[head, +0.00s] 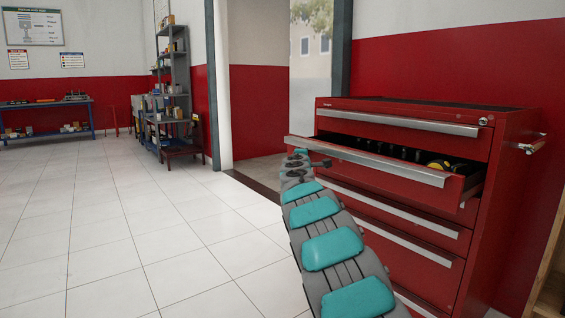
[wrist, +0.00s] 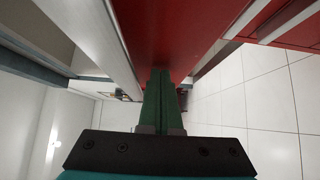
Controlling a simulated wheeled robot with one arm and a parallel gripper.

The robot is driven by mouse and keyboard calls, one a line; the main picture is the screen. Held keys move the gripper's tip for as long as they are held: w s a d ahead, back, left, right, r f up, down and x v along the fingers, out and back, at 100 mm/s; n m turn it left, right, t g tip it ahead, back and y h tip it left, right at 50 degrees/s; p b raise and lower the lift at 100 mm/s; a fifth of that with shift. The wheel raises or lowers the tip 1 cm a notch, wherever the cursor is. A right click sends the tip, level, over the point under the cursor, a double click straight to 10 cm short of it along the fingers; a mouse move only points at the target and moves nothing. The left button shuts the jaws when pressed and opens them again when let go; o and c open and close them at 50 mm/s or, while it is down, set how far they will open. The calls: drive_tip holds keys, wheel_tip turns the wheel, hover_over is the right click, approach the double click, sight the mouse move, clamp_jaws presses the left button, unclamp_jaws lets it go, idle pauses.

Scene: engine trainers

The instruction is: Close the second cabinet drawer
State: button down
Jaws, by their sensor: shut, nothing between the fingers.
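The red tool cabinet (head: 408,225) stands at the right in the head view. Its second drawer (head: 390,165) from the top is pulled out, with dark items and a yellow-and-black object inside. A long silver handle strip (head: 365,158) runs along the drawer's front edge. My arm reaches up to the drawer's left end in the head view. My gripper (wrist: 160,75) shows in the wrist view with its green fingers together and empty. The fingers point along a red cabinet surface (wrist: 165,25), with a silver strip (wrist: 88,35) to their left. I cannot tell whether they touch it.
The top drawer (head: 405,130) and the lower drawers look shut. A shelf rack (head: 172,85) and a workbench (head: 45,120) stand far off at the left. The white tiled floor (head: 120,220) left of my arm is clear. A wooden edge (head: 550,275) shows at the far right.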

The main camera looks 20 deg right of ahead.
drive_tip(key=w+d+p, duration=0.1)
drive_tip(key=d+p, duration=0.1)
drive_tip(key=d, duration=0.2)
drive_tip(key=w+d+p, duration=0.2)
drive_tip(key=d+p, duration=0.1)
drive_tip(key=d, duration=0.2)
drive_tip(key=w+d+p, duration=0.2)
drive_tip(key=d, duration=0.2)
drive_tip(key=shift+d+r+p, duration=0.25)
drive_tip(key=shift+d+p, duration=0.1)
drive_tip(key=shift+w+d+f+p, duration=0.1)
drive_tip(key=shift+w+d+p, duration=0.15)
drive_tip(key=shift+d+p, duration=0.35)
drive_tip(key=shift+d+f, duration=0.1)
drive_tip(key=shift+d, duration=0.15)
